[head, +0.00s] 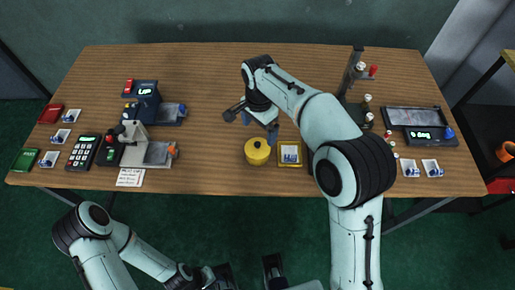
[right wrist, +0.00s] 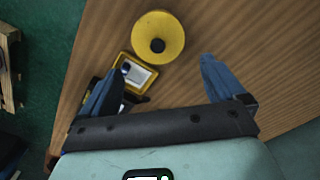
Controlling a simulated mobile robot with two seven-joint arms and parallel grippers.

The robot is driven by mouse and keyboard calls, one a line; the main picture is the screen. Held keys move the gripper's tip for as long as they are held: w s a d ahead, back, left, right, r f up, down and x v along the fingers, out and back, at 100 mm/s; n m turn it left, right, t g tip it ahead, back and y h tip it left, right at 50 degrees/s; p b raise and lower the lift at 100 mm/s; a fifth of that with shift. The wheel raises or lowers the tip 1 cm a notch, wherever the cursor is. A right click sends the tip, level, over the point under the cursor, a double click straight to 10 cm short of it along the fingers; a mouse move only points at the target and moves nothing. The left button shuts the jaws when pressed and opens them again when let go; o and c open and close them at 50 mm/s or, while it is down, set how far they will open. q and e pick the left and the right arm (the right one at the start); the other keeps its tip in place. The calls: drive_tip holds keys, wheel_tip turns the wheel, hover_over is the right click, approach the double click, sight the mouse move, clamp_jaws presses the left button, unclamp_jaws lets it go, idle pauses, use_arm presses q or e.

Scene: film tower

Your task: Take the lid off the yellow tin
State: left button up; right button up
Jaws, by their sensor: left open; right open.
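The yellow tin (head: 257,155) stands upright near the front middle of the table. Its round yellow lid (head: 258,146) with a dark knob sits on top. In the right wrist view the lid (right wrist: 160,24) shows from above, beyond the fingertips. My right gripper (head: 259,126) is open and empty, just behind and above the tin, with its blue fingers (right wrist: 162,75) spread apart. The tin is not between them. My left gripper (head: 222,276) is low at the bottom edge, in front of the table, open and partly cut off.
Devices and cards fill the table's left side, including a microscope-like device (head: 135,140). Small bottles (head: 367,110), a stand and a scale (head: 431,134) are at right. The back middle is clear.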

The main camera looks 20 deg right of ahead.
sight(258, 144)
drive_tip(key=shift+f, duration=0.95)
drive_tip(key=f, duration=0.2)
drive_tip(key=f+b, duration=0.1)
drive_tip(key=f, duration=0.1)
drive_tip(key=shift+s+a, duration=0.25)
drive_tip(key=shift+s, duration=0.1)
drive_tip(key=shift+f, duration=0.65)
drive_tip(key=c, duration=1.7)
drive_tip(key=shift+f, duration=0.1)
clamp_jaws()
